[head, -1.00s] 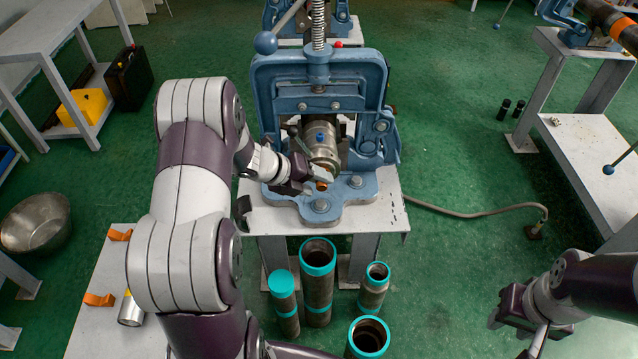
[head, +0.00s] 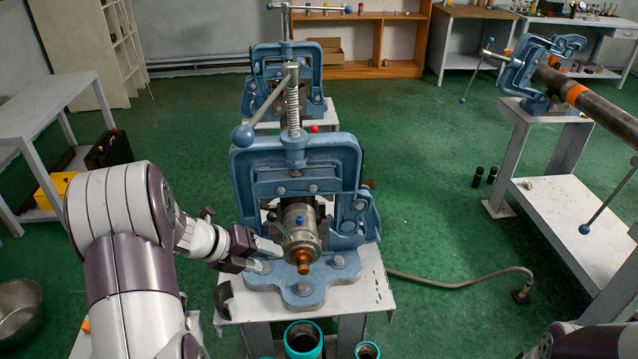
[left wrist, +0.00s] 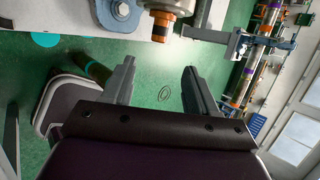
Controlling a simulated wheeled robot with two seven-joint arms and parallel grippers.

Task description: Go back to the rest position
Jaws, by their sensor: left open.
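My left gripper (head: 267,255) is just left of the round metal fitting (head: 300,228) clamped in the near blue pipe vise (head: 297,165). In the left wrist view its two fingers (left wrist: 158,88) stand apart with nothing between them. The fitting's orange-brown end (head: 303,262) points toward me; it also shows beyond the fingers in the left wrist view (left wrist: 165,22). In the head view I cannot tell whether a finger touches the vise. My right gripper is outside the frames; only a bit of my right arm shows at the lower right.
The near vise stands on a grey stand (head: 370,290). Teal-rimmed pipes (head: 303,340) stand in front of it. A second blue vise (head: 287,85) is behind. A vise with a long pipe (head: 590,100) is at right.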

